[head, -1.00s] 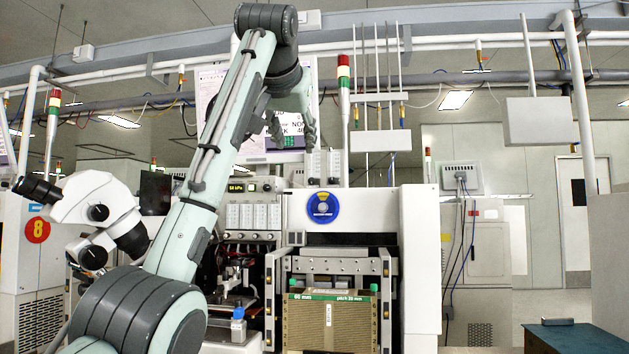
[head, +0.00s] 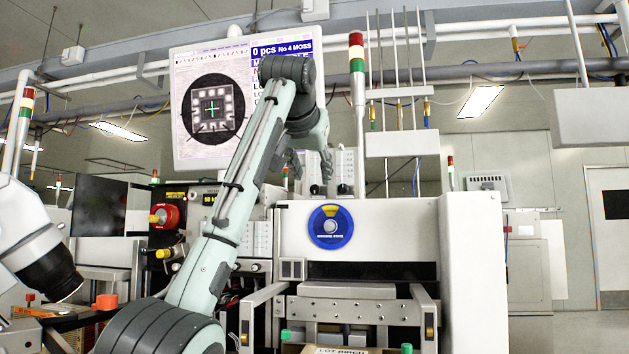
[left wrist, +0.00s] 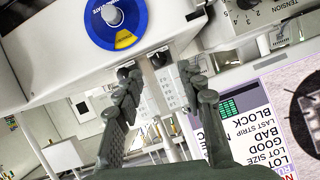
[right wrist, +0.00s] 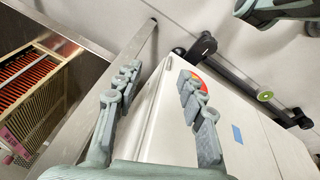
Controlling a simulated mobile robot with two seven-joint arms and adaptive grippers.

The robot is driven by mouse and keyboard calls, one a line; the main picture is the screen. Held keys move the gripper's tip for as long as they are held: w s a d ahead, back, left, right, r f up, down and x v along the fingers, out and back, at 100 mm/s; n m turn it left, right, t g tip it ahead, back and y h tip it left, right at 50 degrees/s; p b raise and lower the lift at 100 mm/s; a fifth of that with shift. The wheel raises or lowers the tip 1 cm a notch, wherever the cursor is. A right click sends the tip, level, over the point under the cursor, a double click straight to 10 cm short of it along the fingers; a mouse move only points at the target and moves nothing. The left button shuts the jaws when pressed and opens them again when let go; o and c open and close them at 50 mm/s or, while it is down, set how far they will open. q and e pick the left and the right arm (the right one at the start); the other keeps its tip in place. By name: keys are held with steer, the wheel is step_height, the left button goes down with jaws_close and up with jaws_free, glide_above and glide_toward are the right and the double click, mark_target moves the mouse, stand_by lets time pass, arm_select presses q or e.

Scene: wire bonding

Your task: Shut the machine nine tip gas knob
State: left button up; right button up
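My left gripper (head: 309,165) is raised in front of the machine's top edge in the head view. In the left wrist view its fingers (left wrist: 162,92) are apart with nothing between them. Two small black knobs, one near the left fingertip (left wrist: 126,70) and one between the fingers (left wrist: 160,58), show beyond them on white units. I cannot read which one is the tip gas knob or how it is turned. A blue round machine state dial (head: 330,227) is on the machine's white front. My right gripper (right wrist: 150,85) is open and empty in the right wrist view.
A monitor (head: 211,105) stands behind my left arm. A signal tower (head: 357,90) rises right of the gripper. A microscope (head: 38,255) is at the left. A white cabinet (right wrist: 235,135) lies beyond my right fingers.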

mark_target(315, 187)
arm_select(q)
steer(key=p+x, duration=0.1)
steer(key=x, duration=0.3)
steer(key=shift+w+f, duration=0.2)
steer(key=shift+w, duration=0.15)
arm_select(e)
steer(key=shift+g, duration=0.3)
steer(key=s+f, duration=0.2)
steer(key=f, duration=0.1)
steer(key=d+f, duration=0.1)
steer(key=shift+s+f, duration=0.3)
steer(key=shift+s, duration=0.1)
arm_select(q)
jaws_close()
